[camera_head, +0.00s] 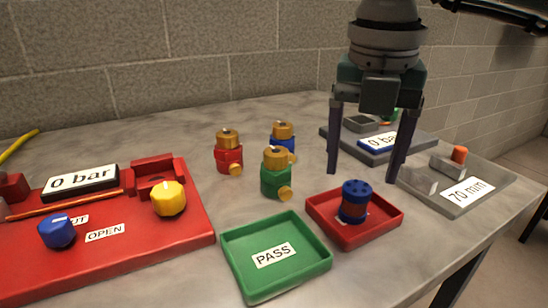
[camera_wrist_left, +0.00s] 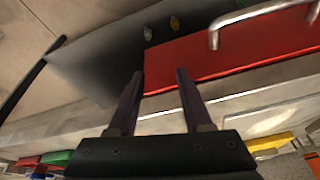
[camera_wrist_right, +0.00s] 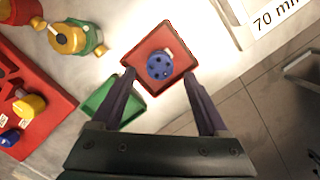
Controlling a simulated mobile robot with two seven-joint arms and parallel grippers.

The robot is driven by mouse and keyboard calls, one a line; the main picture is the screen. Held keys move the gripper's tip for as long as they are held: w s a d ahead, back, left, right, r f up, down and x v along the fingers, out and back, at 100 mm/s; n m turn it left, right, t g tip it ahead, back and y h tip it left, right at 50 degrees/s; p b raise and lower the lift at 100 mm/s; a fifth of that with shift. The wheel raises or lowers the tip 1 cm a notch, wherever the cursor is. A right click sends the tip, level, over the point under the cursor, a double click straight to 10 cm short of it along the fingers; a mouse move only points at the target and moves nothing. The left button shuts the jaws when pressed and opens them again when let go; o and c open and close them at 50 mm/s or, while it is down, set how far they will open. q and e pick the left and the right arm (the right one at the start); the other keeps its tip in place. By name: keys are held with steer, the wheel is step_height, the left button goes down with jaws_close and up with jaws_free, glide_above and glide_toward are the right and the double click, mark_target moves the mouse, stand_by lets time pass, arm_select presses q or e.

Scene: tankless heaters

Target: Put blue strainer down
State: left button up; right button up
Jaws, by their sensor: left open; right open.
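The blue strainer (camera_head: 354,201) stands upright in the red tray (camera_head: 385,224), with a red band around its lower part. Its round top with dark holes also shows in the right wrist view (camera_wrist_right: 159,66). My right gripper (camera_head: 362,174) is open and empty above and behind the red tray; its fingers are apart from the strainer. In the right wrist view its fingertips (camera_wrist_right: 159,72) point toward the tray from either side. My left gripper (camera_wrist_left: 158,75) is open and empty in the left wrist view, away from the strainer, near a red panel (camera_wrist_left: 235,50) with a metal handle.
The green PASS tray (camera_head: 274,255) sits beside the red tray. Red, blue and green valves with brass tops (camera_head: 277,172) stand behind. A red test panel (camera_head: 120,260) is at left; grey gauge plates (camera_head: 455,185) are at right. The table's front right edge is near.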

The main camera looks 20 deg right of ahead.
mark_target(357, 195)
step_height(357, 195, up, 7)
steer(key=shift+s+a+r, duration=0.15)
steer(key=shift+s+a, duration=0.2)
steer(key=shift+s, duration=0.05)
